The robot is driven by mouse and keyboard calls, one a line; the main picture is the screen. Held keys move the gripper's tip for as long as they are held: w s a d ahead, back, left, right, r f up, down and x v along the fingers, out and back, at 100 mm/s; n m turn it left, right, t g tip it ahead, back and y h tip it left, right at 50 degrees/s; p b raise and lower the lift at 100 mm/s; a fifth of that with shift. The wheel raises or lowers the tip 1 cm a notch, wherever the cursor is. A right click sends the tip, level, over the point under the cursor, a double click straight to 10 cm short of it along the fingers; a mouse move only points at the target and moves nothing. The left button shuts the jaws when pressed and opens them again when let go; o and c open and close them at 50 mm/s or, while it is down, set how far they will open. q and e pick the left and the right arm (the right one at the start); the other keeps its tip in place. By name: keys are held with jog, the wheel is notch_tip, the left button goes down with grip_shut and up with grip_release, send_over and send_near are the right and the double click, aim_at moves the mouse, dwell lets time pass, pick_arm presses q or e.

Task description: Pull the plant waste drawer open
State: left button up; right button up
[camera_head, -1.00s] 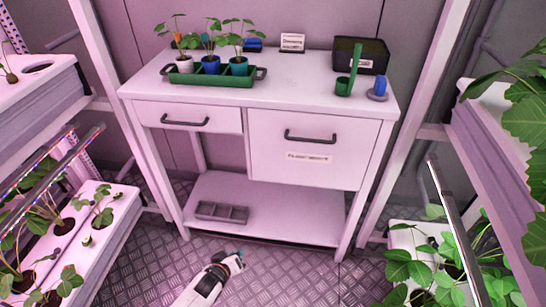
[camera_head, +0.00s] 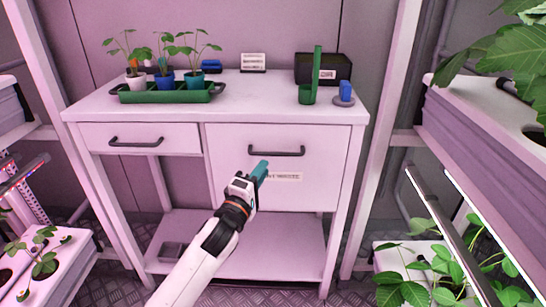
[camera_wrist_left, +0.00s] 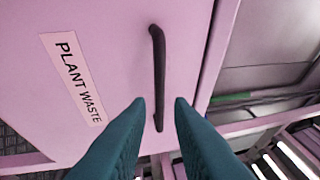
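The plant waste drawer (camera_head: 300,199) is the deep pink-white front on the right of the workbench, and it is shut. Its dark bar handle (camera_head: 277,152) runs level across the upper part. My left gripper (camera_head: 261,168) is just in front of the drawer, below the handle's left end. In the left wrist view its two teal fingers (camera_wrist_left: 160,103) are apart and empty, and the handle (camera_wrist_left: 157,75) lies just beyond their tips. The PLANT WASTE label (camera_wrist_left: 72,78) shows to the left there. My right gripper is not in view.
A shallow drawer (camera_head: 125,147) sits to the left. On the bench top (camera_head: 250,103) are a green tray (camera_head: 170,96) with potted seedlings, a black box (camera_head: 310,70) and a green holder (camera_head: 307,95). Plant racks flank both sides.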

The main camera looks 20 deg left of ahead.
aim_at(273, 154)
pick_arm(q)
jog(key=x, duration=0.7)
jog(key=shift+w+b, duration=0.25)
jog(key=shift+b, duration=0.15)
jog(key=shift+c, duration=0.2)
grip_shut()
